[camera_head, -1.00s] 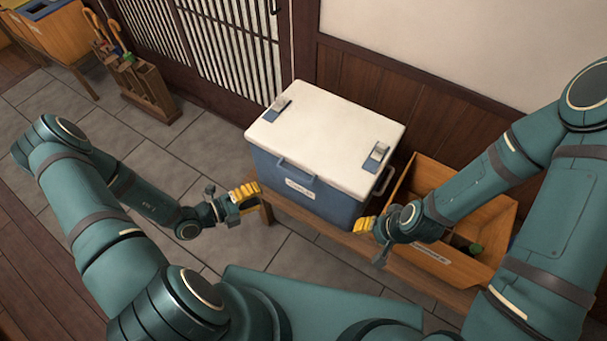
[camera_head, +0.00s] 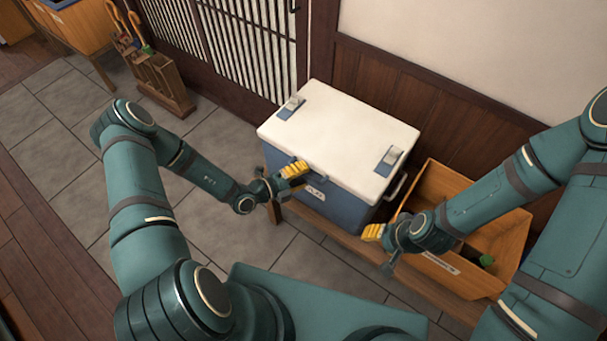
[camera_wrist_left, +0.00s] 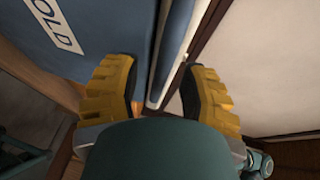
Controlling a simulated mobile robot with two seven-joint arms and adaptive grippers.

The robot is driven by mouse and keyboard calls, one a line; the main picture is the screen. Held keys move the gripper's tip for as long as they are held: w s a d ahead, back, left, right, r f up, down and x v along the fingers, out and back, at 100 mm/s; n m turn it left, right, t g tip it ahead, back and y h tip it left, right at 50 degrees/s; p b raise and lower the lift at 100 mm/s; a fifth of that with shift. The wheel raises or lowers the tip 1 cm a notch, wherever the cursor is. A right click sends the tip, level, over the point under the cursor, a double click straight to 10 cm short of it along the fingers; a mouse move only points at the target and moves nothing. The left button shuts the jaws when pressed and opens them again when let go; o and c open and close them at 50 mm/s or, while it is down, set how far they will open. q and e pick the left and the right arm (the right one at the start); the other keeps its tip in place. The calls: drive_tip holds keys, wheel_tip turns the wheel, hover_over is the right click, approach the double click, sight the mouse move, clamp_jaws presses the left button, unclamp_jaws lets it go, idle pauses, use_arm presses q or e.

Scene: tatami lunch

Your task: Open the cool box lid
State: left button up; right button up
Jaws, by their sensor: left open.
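The cool box (camera_head: 362,205) is blue with a white lid (camera_head: 340,128), which lies shut on top. Two latch plates (camera_head: 389,160) sit on the lid's short ends. My left gripper (camera_head: 297,171) is at the box's front face, near the lid's front edge. In the left wrist view its yellow fingers (camera_wrist_left: 160,85) are open, with the blue handle bar or rim (camera_wrist_left: 172,55) running between them; I cannot tell whether they touch it. The label (camera_wrist_left: 55,25) shows beside them. My right gripper (camera_head: 373,232) is low in front of the box's right corner; its opening cannot be made out.
The box stands on a low wooden bench (camera_head: 340,236). An orange-brown wooden crate (camera_head: 510,240) with a green item (camera_head: 486,260) in it is to the right. A wall and a lattice door (camera_head: 250,50) are behind. An umbrella stand (camera_head: 163,85) is at the left.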

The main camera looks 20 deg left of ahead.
use_arm(q)
drive_tip(key=shift+w+d, duration=0.2)
clamp_jaws()
drive_tip(key=shift+r, duration=0.15)
